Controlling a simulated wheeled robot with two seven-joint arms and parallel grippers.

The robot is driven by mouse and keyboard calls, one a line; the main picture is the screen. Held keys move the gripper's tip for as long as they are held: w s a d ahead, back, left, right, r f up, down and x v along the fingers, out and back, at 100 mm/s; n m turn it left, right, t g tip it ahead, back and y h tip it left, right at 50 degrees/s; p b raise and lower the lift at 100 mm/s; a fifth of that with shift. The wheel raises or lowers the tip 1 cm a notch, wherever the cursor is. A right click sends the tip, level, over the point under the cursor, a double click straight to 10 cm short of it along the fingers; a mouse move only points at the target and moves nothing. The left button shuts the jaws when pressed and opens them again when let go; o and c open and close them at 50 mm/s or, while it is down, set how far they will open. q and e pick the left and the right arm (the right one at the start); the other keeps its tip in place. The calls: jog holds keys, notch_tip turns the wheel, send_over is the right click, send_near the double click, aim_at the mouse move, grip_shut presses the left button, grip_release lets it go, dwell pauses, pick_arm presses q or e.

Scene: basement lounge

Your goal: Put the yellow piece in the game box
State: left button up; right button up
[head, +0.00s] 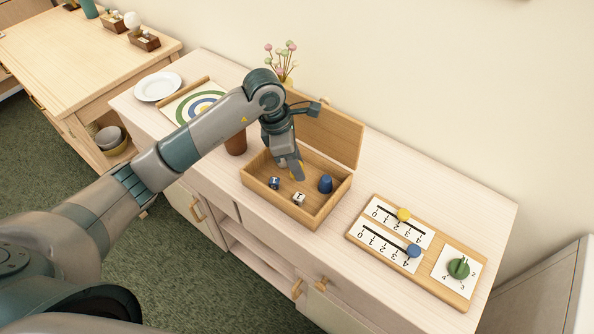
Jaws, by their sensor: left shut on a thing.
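The game box (333,205) is an open wooden box on the pale cabinet, its lid (335,132) tilted up at the back. My left gripper (297,172) points down over the inside of the box, shut on the yellow piece. Only a small yellow sliver (300,168) shows at the fingers; the rest is hidden by them. Whether the piece touches the box floor I cannot tell. My right gripper is not in view.
In the box are a blue piece (325,184), a dark blue die (274,183) and a white die (298,199). A slider-and-dial board (353,236) lies to the right. A brown cup (236,143), target board (208,84), plate (158,86) and flowers (281,60) stand left and behind.

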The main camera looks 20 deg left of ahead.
pick_arm(q)
notch_tip(320, 180, down, 3)
jog(key=shift+r+p, duration=0.1)
jog(key=shift+p, duration=0.5)
jog(key=shift+f, duration=0.2)
jog(key=shift+f, duration=0.15)
jog(key=o, duration=1)
